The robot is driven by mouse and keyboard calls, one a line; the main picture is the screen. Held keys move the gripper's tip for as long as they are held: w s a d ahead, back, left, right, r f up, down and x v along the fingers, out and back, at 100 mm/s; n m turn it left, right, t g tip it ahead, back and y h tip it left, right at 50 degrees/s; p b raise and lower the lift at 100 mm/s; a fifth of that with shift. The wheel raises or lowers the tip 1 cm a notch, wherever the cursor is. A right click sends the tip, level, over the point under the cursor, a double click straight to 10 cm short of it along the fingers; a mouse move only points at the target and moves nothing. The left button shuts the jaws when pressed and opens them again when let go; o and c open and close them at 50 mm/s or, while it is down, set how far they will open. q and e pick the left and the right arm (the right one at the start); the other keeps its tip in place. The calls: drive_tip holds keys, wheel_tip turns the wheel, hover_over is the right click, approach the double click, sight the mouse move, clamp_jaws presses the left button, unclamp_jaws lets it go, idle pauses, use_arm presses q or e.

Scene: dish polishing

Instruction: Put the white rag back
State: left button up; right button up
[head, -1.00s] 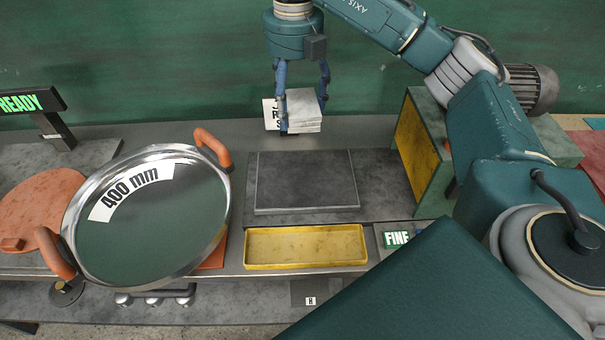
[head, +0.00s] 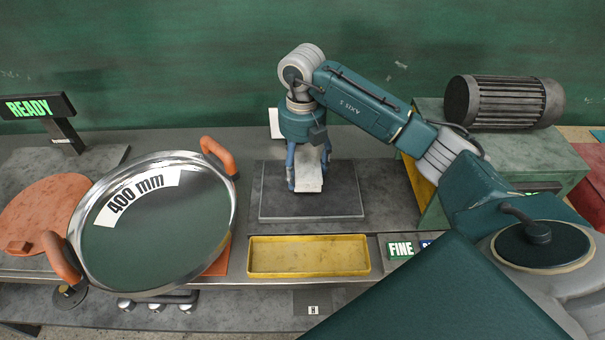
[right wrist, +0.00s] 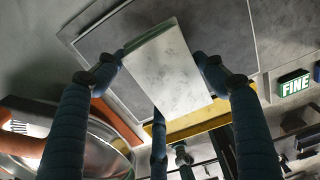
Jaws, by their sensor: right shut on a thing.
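The white rag (head: 310,173), a flat, block-like folded piece, is between the fingers of my right gripper (head: 308,184), which is shut on it. In the head view it is over the dark grey plate (head: 275,208); I cannot tell whether it touches the plate. In the right wrist view the rag (right wrist: 170,68) shows its pale face between the fingers, with the grey plate (right wrist: 104,52) behind it. My left gripper is not in view.
A yellow tray (head: 308,238) lies in front of the plate. A large polished pan (head: 232,205) with orange handles stands to the left. A green cabinet with a motor (head: 505,102) stands to the right. A white card (head: 274,122) is behind the gripper.

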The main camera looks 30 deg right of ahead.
wheel_tip(320, 180, down, 3)
drive_tip(key=shift+r+p, duration=0.15)
drive_tip(key=shift+p, duration=0.2)
drive_tip(key=shift+f, duration=0.5)
drive_tip(key=o, duration=1.4)
drive_tip(key=shift+f, duration=0.1)
